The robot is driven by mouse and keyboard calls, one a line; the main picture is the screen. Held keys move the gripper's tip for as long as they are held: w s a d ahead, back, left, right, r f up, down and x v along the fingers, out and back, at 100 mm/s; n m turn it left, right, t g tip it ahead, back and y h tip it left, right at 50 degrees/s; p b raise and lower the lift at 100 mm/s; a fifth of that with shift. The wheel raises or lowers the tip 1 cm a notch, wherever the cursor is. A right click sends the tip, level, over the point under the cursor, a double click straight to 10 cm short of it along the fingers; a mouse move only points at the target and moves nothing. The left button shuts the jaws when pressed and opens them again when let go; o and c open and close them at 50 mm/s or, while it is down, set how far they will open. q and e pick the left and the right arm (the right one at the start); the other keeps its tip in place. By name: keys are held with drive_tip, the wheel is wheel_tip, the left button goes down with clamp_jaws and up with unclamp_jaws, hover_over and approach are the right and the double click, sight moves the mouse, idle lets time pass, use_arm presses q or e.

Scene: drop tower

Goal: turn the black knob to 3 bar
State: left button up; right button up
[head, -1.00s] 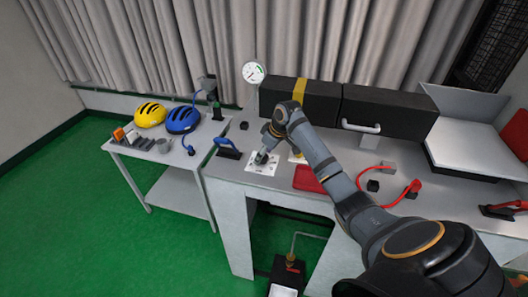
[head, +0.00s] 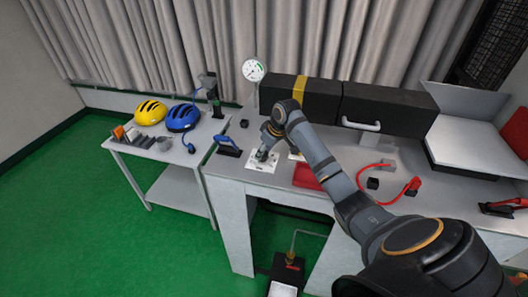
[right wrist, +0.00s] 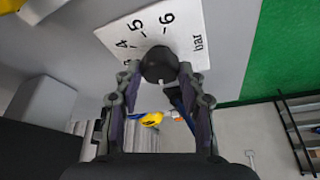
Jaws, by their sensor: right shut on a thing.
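The black knob (right wrist: 160,65) sits on a white dial plate (right wrist: 195,35) in the right wrist view. The figures 4, 5 and 6 and the word bar show on the plate; the lower figures are cut off or hidden. A small pale mark shows on the knob's near side. My right gripper (right wrist: 160,80) is shut on the knob, one finger on each side. In the head view my right gripper (head: 263,154) reaches down over the plate (head: 262,165) and hides the knob. A round gauge (head: 253,70) stands behind; its reading is too small to tell. My left gripper is not in view.
A black case (head: 385,110) with a yellow-banded part stands at the bench's back. A blue-handled tool (head: 228,146) lies left of the plate, a red tray (head: 307,176) right of it. A side table holds yellow (head: 151,112) and blue (head: 183,117) helmets.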

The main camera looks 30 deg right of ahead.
drive_tip(key=m+h, duration=0.1)
drive_tip(key=m, duration=0.2)
drive_tip(key=shift+a, duration=0.1)
drive_tip(key=m+h, duration=0.1)
drive_tip(key=m, duration=0.3)
drive_tip(key=shift+a+h, duration=0.1)
drive_tip(key=shift+h, duration=0.2)
drive_tip(key=m+h, duration=0.1)
drive_tip(key=m, duration=0.3)
drive_tip(key=shift+w+a+g, duration=0.1)
drive_tip(key=shift+g, duration=0.2)
drive_tip(key=shift+m+g+h, duration=0.5)
drive_tip(key=shift+m+h, duration=0.2)
drive_tip(key=shift+m, duration=1.1)
drive_tip(key=o, duration=1.2)
